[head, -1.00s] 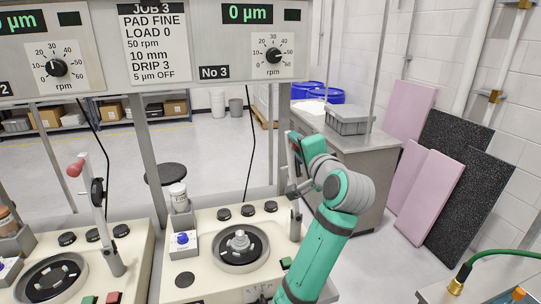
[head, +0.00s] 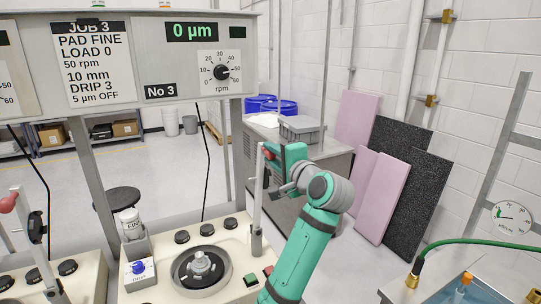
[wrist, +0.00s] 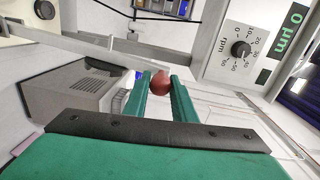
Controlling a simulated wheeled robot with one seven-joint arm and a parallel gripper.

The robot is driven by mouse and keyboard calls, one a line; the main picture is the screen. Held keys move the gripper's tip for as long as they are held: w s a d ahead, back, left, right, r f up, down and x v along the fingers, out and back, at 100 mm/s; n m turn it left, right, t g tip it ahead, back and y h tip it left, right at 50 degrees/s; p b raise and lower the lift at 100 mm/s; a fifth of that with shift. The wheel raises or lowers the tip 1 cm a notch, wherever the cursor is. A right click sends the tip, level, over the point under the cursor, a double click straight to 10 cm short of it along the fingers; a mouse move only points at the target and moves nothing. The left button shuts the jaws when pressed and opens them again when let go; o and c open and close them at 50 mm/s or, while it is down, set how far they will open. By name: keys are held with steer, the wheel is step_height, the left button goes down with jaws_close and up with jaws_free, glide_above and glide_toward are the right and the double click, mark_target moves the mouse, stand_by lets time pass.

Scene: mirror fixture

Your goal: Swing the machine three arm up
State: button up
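Machine three (head: 170,281) is the cream unit under the "No 3" panel, with a round black plate (head: 202,268) on top. Its arm (head: 257,215) is a grey metal lever at the right rear of the unit, standing nearly upright. My gripper (head: 268,152) is at the arm's top end, reaching in from the right. In the wrist view, the arm's red knob (wrist: 161,82) sits between my two green fingers and fills the gap between them.
The overhead panel (head: 200,60) reads 0 µm. Machine two's lever (head: 32,230) stands at the left. A grey cabinet (head: 330,165) with a grey box is behind my arm. Pink and black slabs (head: 385,195) lean on the right wall. A basin with a green hose (head: 480,241) is at front right.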

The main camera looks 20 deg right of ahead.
steer(key=o, duration=0.3)
steer(key=shift+d, duration=0.3)
steer(key=shift+a, duration=0.15)
steer(key=shift+s, duration=0.1)
steer(key=s, duration=0.7)
steer(key=s+d, duration=0.1)
steer(key=s, duration=0.2)
steer(key=shift+s+d+r, duration=0.1)
steer(key=shift+s+r, duration=0.2)
